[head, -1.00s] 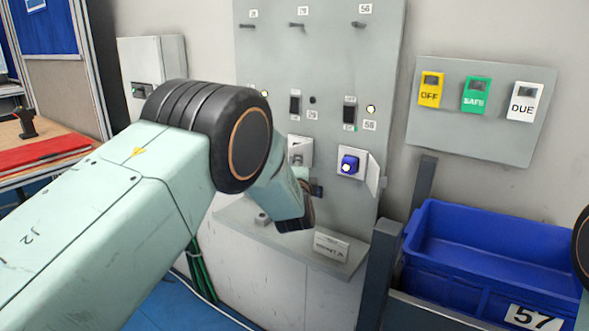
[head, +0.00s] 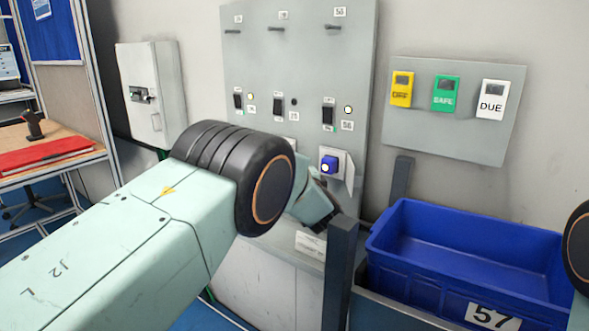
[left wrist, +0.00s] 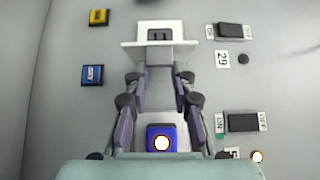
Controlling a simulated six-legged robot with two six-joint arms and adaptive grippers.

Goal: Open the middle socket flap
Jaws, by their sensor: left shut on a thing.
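The middle socket (left wrist: 160,34) shows its dark slots at the top of the left wrist view. Its white flap (left wrist: 133,55) stands out from the panel, open. My left gripper (left wrist: 159,72) reaches up the picture to the flap's edge, its fingers shut on it; the exact contact is hard to see. In the head view this gripper (head: 318,208) is mostly behind my own arm, and only a corner of the middle socket (head: 291,143) shows. The right socket (head: 331,161) holds a blue plug (head: 329,165), also between the finger bases in the wrist view (left wrist: 161,138). The right gripper is out of view.
Switches (head: 328,114) and lamps sit above the sockets on the grey panel (head: 300,70). A dark post (head: 340,270) and a blue crate (head: 460,230) stand to the right. A board (head: 450,135) with yellow, green and white tags hangs on the wall.

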